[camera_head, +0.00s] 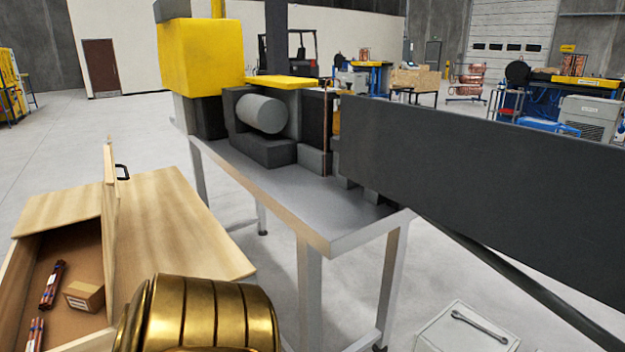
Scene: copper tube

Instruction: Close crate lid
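The wooden crate (18,268) is at the lower left, partly cut off by the picture's edge. A wooden lid panel (110,215) stands upright, seen nearly edge-on, with a black handle (122,171) on its right side. To its left the crate is open and its inside shows. A flat wooden panel (175,225) lies to its right, and a smaller one (60,210) covers the far left end. How the panels are hinged is hidden. Neither of my grippers shows, so I cannot see any contact with the lid.
A small cardboard box (84,295) and reddish bundles (53,285) lie inside the crate. A ribbed brass-coloured object (205,315) blocks the bottom foreground. A grey metal table (270,195) with a yellow-and-grey machine (205,55) stands right of the crate.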

